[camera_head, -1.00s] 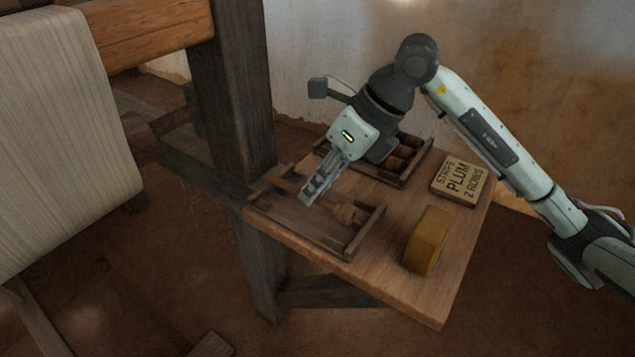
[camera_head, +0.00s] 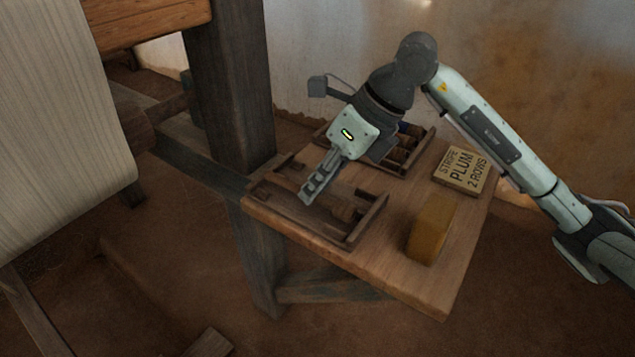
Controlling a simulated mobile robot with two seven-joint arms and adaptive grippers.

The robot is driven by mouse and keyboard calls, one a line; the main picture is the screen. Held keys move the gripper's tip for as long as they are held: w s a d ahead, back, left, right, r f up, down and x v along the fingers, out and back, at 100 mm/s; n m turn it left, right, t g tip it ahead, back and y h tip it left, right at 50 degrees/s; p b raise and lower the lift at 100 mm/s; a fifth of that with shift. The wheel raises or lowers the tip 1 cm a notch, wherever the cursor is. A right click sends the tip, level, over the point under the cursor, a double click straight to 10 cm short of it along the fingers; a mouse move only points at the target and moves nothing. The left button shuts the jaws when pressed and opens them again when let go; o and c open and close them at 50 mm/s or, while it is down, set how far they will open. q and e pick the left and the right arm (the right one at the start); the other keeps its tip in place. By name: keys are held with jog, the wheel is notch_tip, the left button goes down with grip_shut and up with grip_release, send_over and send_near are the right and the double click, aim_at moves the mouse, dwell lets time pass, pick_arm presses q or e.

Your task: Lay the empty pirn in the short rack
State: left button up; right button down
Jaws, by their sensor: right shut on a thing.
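The short rack (camera_head: 367,221) is a low dark wooden tray at the left of the small wooden table. My right gripper (camera_head: 309,195) points down over the rack's middle, its fingers shut on the empty pirn (camera_head: 346,209). The pirn is bare brown wood and lies lengthwise within the rack's outline, its thicker end toward the rack's right end. The fingers hide part of the pirn's shaft, and I cannot tell whether it touches the rack floor. My left gripper is not in view.
A second rack (camera_head: 402,172) with several pirns stands behind, partly hidden by my right gripper. A yellow-brown block (camera_head: 431,229) and a sign reading "STRIPE PLUM 2 ROWS" (camera_head: 461,169) sit at the right. A dark loom post (camera_head: 232,90) rises close at the left.

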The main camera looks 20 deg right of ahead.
jog(key=c, duration=1.4)
grip_release()
jog(key=shift+c, duration=0.2)
jog(key=shift+o, duration=0.6)
jog(key=shift+o, duration=1)
jog(key=shift+r+p, duration=2.75)
jog(key=shift+r, duration=1.3)
jog(key=shift+f, duration=0.1)
